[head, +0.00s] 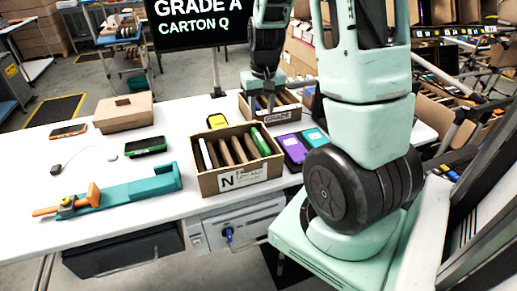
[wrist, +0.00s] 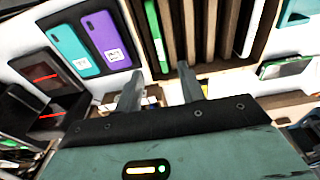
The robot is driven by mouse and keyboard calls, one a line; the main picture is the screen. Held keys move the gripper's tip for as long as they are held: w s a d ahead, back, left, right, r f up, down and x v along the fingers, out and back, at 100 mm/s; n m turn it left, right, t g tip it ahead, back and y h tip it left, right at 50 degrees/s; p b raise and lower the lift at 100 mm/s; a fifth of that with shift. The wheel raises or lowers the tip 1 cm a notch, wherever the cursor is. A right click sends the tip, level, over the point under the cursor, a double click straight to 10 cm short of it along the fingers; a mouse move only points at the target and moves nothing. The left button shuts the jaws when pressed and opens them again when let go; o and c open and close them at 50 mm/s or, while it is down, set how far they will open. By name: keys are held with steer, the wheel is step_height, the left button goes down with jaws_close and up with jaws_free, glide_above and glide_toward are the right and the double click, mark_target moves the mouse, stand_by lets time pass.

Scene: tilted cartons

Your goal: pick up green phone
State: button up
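A green phone (head: 261,141) stands on edge in the right end slot of a brown carton (head: 237,183) marked N. It also shows in the wrist view (wrist: 156,37), beyond my fingertips. A second phone with a green edge (head: 146,146) lies flat, dark face up, on the table left of the carton; the wrist view shows it at the right (wrist: 284,66). My gripper (wrist: 160,70) is open, with nothing seen between its fingers. In the head view my gripper (head: 264,98) is behind the N carton, over a rear carton (head: 284,115) marked GRADE; its fingertips are hard to make out.
A white phone (head: 205,153) and brown dividers fill the N carton. Purple (head: 291,149) and teal (head: 315,138) phones lie right of it, a yellow one (head: 216,121) behind. A teal tray (head: 139,190), orange-edged phone (head: 68,131) and closed box (head: 123,113) are left.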

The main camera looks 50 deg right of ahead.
glide_above(260, 139)
steer(key=f, duration=0.6)
steer(key=shift+s+a+p, duration=0.15)
steer(key=shift+s+p, duration=0.05)
steer(key=shift+p, duration=0.1)
steer(key=shift+w+d+f+p, duration=0.15)
steer(key=shift+f+p, duration=0.25)
steer(key=shift+f, duration=1)
steer(key=shift+d+f+p, duration=0.1)
steer(key=shift+f+p, duration=0.25)
steer(key=shift+f, duration=1)
jaws_close()
